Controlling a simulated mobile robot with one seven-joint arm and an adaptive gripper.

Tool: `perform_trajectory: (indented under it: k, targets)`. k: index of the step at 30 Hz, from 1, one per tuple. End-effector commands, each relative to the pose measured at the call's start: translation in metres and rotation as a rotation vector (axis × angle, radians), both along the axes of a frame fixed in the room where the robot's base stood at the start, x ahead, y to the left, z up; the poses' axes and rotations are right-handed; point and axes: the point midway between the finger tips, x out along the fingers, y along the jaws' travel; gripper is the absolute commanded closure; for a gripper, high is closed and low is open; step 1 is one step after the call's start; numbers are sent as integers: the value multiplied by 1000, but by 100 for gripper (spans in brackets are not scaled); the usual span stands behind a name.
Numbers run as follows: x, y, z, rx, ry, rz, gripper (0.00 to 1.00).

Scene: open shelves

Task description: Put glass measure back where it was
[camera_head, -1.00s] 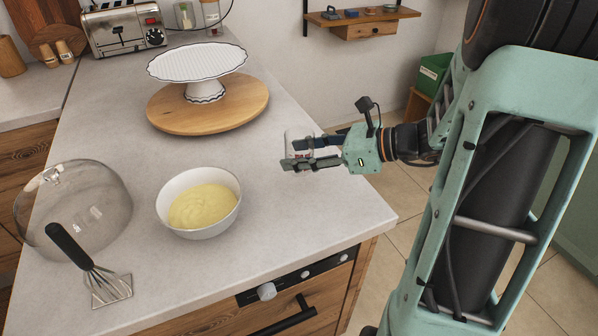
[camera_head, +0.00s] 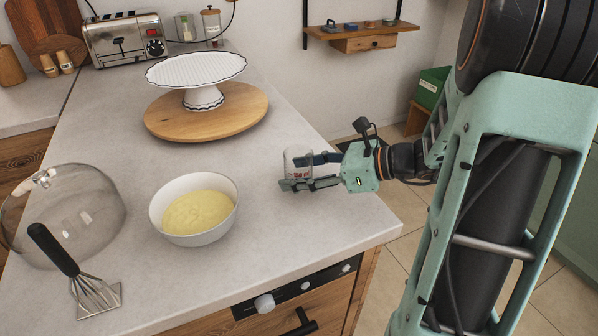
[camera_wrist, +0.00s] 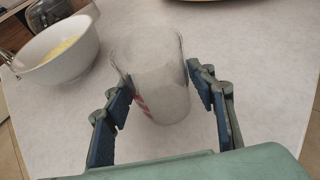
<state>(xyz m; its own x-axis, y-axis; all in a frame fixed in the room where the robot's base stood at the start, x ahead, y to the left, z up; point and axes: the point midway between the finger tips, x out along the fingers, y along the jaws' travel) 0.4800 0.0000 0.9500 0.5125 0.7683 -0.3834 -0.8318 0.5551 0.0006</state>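The glass measure (camera_wrist: 155,80) is a clear, upright cup with red markings low on its left side in the wrist view. It sits between the two fingers of my gripper (camera_wrist: 160,95), which press against its left and right sides. In the head view the glass measure (camera_head: 296,163) shows partly behind the fingers of my gripper (camera_head: 312,172), over the right edge area of the counter. I cannot tell whether its base touches the counter.
A white bowl of yellow mix (camera_head: 194,236) stands left of my gripper on the grey counter (camera_head: 290,235). A glass dome (camera_head: 85,200) and a masher (camera_head: 75,265) lie further left. A cake stand (camera_head: 195,68) stands on a wooden board (camera_head: 165,125) behind. Counter space before the gripper is clear.

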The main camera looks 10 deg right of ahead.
Motion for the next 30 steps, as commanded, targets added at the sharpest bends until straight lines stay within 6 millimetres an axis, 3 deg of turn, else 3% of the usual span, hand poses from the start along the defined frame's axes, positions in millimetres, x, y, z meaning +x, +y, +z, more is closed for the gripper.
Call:
perform_trajectory:
  k: [12, 30]
  targets:
    - [0, -1, 7, -1, -1, -1, 41]
    - [-56, -85, 47, -2, -1, -1, 41]
